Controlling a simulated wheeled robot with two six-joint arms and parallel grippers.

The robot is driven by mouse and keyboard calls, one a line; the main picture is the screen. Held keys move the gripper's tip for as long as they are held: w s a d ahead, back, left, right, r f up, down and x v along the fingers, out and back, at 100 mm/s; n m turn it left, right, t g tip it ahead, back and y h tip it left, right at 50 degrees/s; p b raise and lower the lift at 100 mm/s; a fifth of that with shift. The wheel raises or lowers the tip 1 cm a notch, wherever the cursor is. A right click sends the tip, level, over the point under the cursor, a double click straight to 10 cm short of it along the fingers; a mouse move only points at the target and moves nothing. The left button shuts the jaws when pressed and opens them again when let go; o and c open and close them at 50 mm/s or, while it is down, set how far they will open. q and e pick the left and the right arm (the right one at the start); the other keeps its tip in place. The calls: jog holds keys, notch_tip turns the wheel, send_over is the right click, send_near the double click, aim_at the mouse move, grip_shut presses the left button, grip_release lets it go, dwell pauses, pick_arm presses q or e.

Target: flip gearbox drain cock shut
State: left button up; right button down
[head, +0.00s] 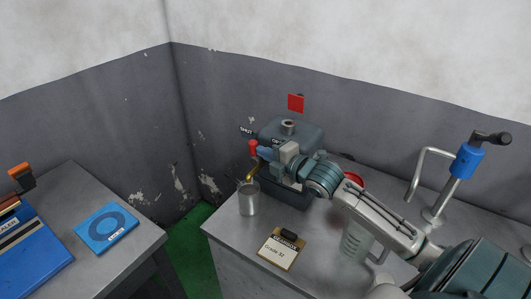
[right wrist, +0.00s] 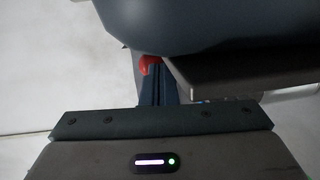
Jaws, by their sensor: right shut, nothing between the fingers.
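The gearbox (head: 303,131) is a dark grey-blue housing at the back of the right bench, largely hidden behind my right arm. A brass drain spout (head: 250,176) sticks out at its left, above a metal cup (head: 248,200). The red cock handle (head: 253,148) stands upright beside a "SHUT" label (head: 246,131). My right gripper (head: 266,154) is shut and empty, its tips close to the right of the red handle; I cannot tell if they touch. In the right wrist view a red piece (right wrist: 149,62) shows at the fingers (right wrist: 158,85). My left gripper is not in view.
A clipboard card (head: 281,250) lies at the bench front. A clear jug (head: 357,242) stands behind my right forearm. The left bench holds a blue disc box (head: 107,229) and a blue case (head: 35,260). A floor gap separates the benches.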

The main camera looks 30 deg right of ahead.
aim_at(254, 145)
jog(key=shift+w+r, duration=0.15)
jog(key=shift+w+a+r+g+h+p, duration=0.25)
jog(key=shift+w+g+p, duration=0.1)
jog(key=shift+w+g, duration=0.2)
jog(key=shift+w+a+r+g+h+p, duration=0.15)
jog(key=shift+w+a+g+p, duration=0.1)
jog(key=shift+w+g+p, duration=0.25)
jog(key=shift+w+a, duration=0.15)
jog(key=shift+w, duration=0.2)
jog(key=shift+r, duration=0.1)
